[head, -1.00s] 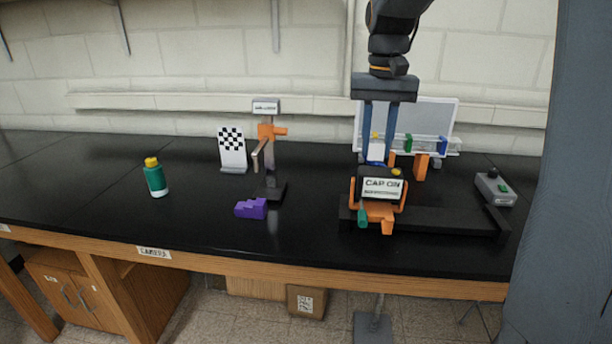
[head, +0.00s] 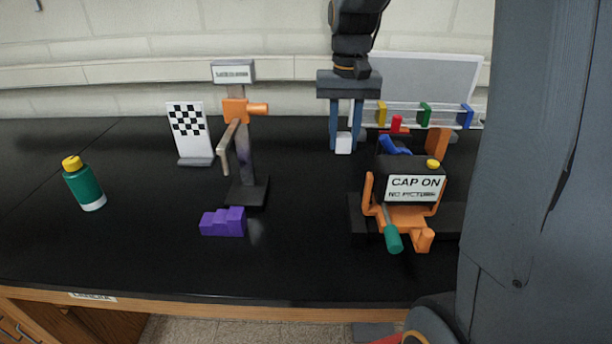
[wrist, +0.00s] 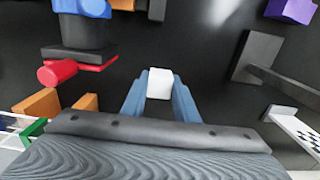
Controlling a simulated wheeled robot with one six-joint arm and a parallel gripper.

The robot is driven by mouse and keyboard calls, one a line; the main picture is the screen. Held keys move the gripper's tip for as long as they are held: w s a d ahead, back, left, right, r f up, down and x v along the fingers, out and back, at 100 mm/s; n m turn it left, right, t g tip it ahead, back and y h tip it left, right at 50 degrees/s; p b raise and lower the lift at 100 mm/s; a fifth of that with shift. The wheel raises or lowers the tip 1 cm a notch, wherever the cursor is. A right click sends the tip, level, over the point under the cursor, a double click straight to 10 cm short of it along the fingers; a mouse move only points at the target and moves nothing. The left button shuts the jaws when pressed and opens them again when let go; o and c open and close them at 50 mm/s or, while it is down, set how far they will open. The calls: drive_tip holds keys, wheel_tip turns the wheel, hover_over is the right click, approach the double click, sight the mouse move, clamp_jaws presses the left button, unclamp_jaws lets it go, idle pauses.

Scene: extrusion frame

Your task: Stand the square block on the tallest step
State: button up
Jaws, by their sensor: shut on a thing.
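The square block is a small white block (head: 344,143), held between the blue fingers of my gripper (head: 346,138). In the wrist view the white block (wrist: 160,84) sits between the fingertips of my gripper (wrist: 160,88). My gripper is shut on it. It is near the table's back, left of the camera stand; I cannot tell whether it touches the table. The purple stepped block (head: 224,222) stands on the table at the front left, apart from my gripper, its highest step to the right. A corner of the purple steps (wrist: 290,10) shows at the wrist view's top right.
A post with an orange clamp (head: 236,110) stands between my gripper and the steps. A checkerboard card (head: 188,130) and green bottle (head: 84,184) are left. The "CAP ON" camera rig (head: 414,188) is right.

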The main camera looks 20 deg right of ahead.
sight(340, 185)
wheel_tip(340, 185, down, 10)
drive_tip(key=shift+f+p, duration=0.1)
drive_tip(key=shift+p, duration=0.85)
drive_tip(key=o, duration=1.1)
